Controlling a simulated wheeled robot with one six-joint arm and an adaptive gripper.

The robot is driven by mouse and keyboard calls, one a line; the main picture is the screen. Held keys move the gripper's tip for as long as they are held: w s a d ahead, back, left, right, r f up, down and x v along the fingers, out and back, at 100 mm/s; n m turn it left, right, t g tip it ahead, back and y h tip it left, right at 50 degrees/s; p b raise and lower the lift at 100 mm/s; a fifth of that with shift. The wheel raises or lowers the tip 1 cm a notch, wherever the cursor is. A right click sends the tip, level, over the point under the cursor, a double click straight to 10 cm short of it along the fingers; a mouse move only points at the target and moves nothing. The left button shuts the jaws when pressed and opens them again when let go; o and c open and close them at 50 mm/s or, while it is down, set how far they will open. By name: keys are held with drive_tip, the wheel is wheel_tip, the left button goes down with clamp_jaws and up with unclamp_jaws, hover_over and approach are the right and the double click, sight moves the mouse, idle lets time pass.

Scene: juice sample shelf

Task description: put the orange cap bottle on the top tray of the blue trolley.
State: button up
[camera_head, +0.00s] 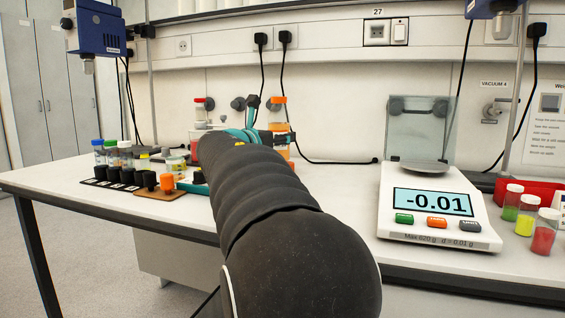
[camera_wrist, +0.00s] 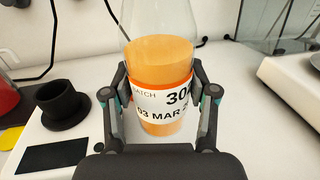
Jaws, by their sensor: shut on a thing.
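The orange cap bottle (camera_head: 279,101) stands upright at the back of the bench, partly behind my arm. In the wrist view the bottle (camera_wrist: 160,60) is clear, with orange contents and a white label with a batch number and date; its cap is out of that view. My gripper (camera_wrist: 162,102) is shut on the bottle's body, one finger on each side. In the head view my gripper (camera_head: 268,134) is mostly hidden behind my arm. I cannot tell whether the bottle's base touches the bench. The blue trolley is not in view.
A balance (camera_head: 440,210) reading -0.01 stands right on the bench (camera_head: 345,185), with several small jars (camera_head: 527,215) beside it. A white device with a black cup (camera_wrist: 62,105) is left of the bottle. The wall is close behind.

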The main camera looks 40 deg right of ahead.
sight(288, 159)
drive_tip(key=shift+w+d+f+b, duration=0.15)
drive_tip(key=shift+d+f, duration=0.6)
drive_tip(key=shift+f, duration=0.35)
drive_tip(key=shift+w+d+f+b, duration=0.2)
drive_tip(key=shift+d+f, duration=0.6)
drive_tip(key=shift+f, duration=0.35)
drive_tip(key=shift+w+d+f+b, duration=0.1)
drive_tip(key=shift+w+d+f, duration=0.05)
drive_tip(key=shift+d+f, duration=0.8)
drive_tip(key=shift+a+f, duration=0.2)
drive_tip(key=shift+f, duration=0.1)
drive_tip(key=o, duration=1.1)
